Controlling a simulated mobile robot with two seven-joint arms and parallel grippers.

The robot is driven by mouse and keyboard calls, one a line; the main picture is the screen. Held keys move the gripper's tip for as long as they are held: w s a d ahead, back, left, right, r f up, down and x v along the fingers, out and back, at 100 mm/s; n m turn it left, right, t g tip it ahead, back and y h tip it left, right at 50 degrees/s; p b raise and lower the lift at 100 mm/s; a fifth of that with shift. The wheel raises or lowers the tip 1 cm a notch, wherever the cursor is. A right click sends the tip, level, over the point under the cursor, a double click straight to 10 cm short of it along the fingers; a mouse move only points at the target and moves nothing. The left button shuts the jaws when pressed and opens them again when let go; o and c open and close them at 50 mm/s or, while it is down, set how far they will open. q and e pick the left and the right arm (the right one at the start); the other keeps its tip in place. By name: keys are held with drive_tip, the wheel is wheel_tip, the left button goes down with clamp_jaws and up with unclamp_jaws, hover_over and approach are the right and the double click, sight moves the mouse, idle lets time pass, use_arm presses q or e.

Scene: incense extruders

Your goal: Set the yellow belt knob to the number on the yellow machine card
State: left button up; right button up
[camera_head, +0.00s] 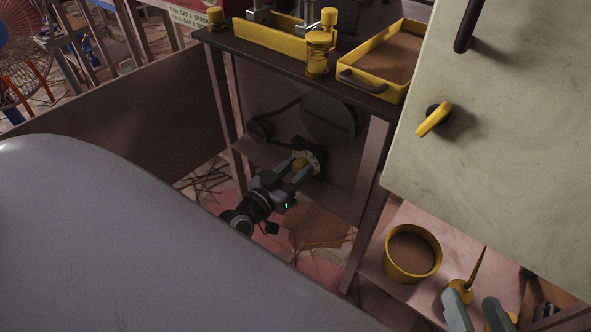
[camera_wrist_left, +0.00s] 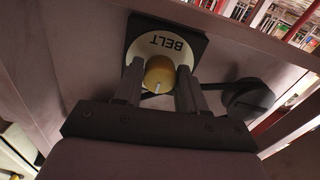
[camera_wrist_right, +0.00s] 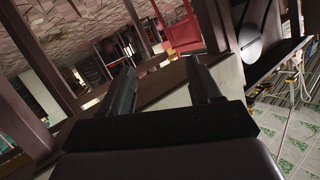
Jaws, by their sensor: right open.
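The yellow belt knob (camera_wrist_left: 158,73) sits on a round pale dial marked BELT (camera_wrist_left: 186,54) on a dark square plate. In the head view the knob (camera_head: 299,164) is low on the front of the bench, beside the belt pulleys. A pale line marks the knob's front; the dial's numbers are not readable. My right gripper (camera_head: 482,308) is open and empty at lower right. I cannot make out the yellow machine card.
A yellow tray (camera_head: 346,69) of brown material and a yellow cylinder (camera_head: 319,53) stand on the bench top. A pale panel with a yellow lever (camera_head: 434,119) fills the right. A yellow bucket (camera_head: 439,262) stands on a low shelf near my right gripper.

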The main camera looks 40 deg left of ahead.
use_arm(q)
drive_tip(key=c, duration=0.5)
drive_tip(key=shift+r+p, duration=0.1)
drive_tip(key=shift+p, duration=0.25)
use_arm(e)
drive_tip(key=shift+a+r, duration=0.1)
drive_tip(key=shift+r, duration=0.15)
use_arm(q)
drive_tip(key=shift+m+p, duration=0.3)
drive_tip(key=shift+m, duration=0.1)
drive_tip(key=shift+r+p, duration=0.1)
drive_tip(key=shift+p, duration=0.2)
drive_tip(key=shift+m+p, duration=0.35)
drive_tip(key=shift+m, duration=0.25)
drive_tip(key=m+p, duration=0.2)
drive_tip(key=shift+m, duration=0.4)
drive_tip(key=shift+m+p, duration=0.8)
drive_tip(key=shift+m, duration=0.2)
use_arm(e)
drive_tip(key=shift+s+d+r+g+h, duration=0.15)
drive_tip(key=shift+s+d+g+h, duration=0.1)
drive_tip(key=shift+d+h, duration=0.2)
drive_tip(key=shift+s+d+r+g+h, duration=0.1)
drive_tip(key=shift+d+g+h, duration=0.2)
drive_tip(key=shift+d, duration=0.2)
use_arm(q)
drive_tip(key=shift+f, duration=0.2)
